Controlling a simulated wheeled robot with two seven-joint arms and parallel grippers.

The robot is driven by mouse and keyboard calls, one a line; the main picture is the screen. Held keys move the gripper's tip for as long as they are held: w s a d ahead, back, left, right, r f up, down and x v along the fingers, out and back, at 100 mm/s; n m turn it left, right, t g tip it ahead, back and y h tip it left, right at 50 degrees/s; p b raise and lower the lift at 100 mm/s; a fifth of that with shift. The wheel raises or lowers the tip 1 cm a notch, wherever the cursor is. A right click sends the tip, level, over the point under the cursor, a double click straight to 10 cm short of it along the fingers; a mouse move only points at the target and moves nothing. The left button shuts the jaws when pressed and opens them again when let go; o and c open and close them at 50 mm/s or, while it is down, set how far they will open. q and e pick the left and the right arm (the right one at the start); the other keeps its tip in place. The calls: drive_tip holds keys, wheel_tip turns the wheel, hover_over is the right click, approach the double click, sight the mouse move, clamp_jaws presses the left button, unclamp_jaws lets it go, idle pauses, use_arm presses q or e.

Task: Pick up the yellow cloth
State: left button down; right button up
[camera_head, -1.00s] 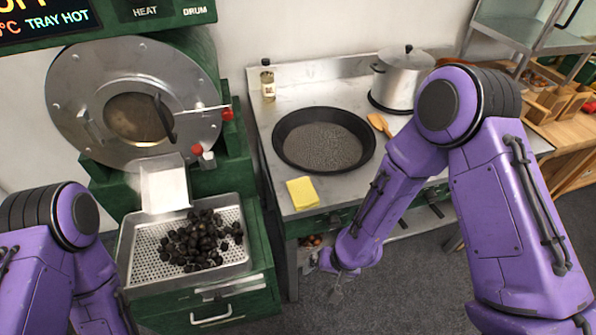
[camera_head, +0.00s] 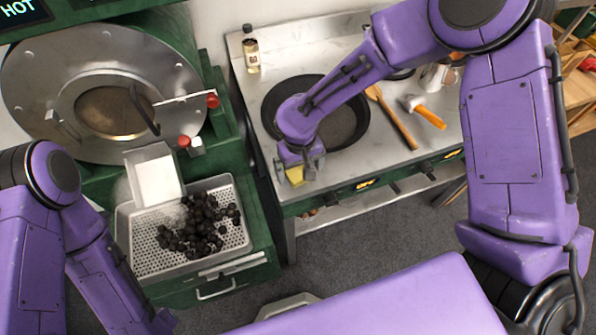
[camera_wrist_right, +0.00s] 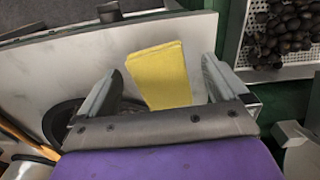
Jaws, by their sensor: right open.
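The yellow cloth (camera_head: 295,176) lies on the steel stove top near its front left corner, mostly covered by my right gripper in the head view. In the right wrist view the folded cloth (camera_wrist_right: 160,77) lies between the two fingers, with room to each side. My right gripper (camera_head: 294,178) is open right over the cloth; its spread fingers also show in the right wrist view (camera_wrist_right: 158,90). I cannot tell how far above the surface the fingertips are. My left arm is at the lower left of the head view, but its gripper is out of sight.
A black pan (camera_head: 345,122) stands just behind the cloth, with my right arm above it. A bottle (camera_head: 251,50) stands at the back. A wooden spoon (camera_head: 398,122) and an orange-handled tool (camera_head: 428,115) lie right. A perforated tray (camera_head: 150,256) of dark chestnuts is left.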

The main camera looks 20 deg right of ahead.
wheel_tip(320, 180, down, 2)
drive_tip(key=shift+w+a, duration=0.1)
drive_tip(key=shift+r, duration=0.1)
drive_tip(key=c, duration=1)
drive_tip(key=shift+c, duration=0.2)
